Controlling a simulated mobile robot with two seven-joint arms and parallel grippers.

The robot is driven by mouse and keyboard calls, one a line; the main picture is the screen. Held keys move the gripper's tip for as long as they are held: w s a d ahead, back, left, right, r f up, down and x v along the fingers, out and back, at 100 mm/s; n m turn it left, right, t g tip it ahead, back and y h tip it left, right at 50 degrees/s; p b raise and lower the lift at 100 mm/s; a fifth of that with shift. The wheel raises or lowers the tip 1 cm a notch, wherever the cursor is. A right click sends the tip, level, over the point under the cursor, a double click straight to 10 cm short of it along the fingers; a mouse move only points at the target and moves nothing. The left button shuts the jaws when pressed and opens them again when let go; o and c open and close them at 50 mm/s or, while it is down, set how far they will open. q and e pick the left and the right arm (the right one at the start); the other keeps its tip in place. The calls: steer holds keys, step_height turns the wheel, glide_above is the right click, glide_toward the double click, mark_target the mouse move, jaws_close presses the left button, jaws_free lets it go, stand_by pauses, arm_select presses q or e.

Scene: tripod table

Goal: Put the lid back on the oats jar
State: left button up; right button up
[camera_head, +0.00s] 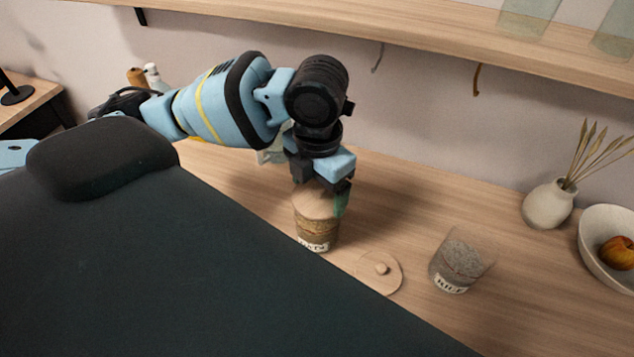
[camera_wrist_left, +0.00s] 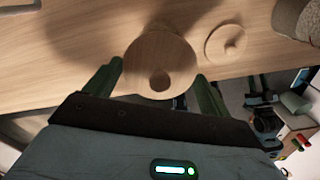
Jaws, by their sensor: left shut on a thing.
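The oats jar (camera_head: 314,236), a clear jar of brown flakes with a white label, stands upright on the wooden table in the head view. A round wooden lid (camera_head: 314,205) is at its mouth, below my left gripper (camera_head: 325,193). In the left wrist view this lid (camera_wrist_left: 158,50), with its knob, lies between the green fingertips of my left gripper (camera_wrist_left: 160,72). The gripper is shut on the lid's rim. I cannot tell whether the lid rests fully on the jar or is slightly above it. My right gripper is out of view.
A second wooden lid (camera_head: 379,271) lies flat on the table, right of the oats jar. The rice jar (camera_head: 460,263) stands open further right. A vase (camera_head: 547,206) and a white bowl (camera_head: 592,259) with fruit are at the far right. A shelf (camera_head: 420,37) runs above.

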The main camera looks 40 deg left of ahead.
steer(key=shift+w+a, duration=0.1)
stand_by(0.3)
arm_select(q)
steer(key=o, duration=0.9)
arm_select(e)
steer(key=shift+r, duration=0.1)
arm_select(q)
steer(key=shift+r, duration=0.15)
steer(key=shift+r+p, duration=0.75)
steer(key=shift+r, duration=0.45)
steer(key=shift+r+p, duration=0.35)
steer(key=shift+r, duration=1.8)
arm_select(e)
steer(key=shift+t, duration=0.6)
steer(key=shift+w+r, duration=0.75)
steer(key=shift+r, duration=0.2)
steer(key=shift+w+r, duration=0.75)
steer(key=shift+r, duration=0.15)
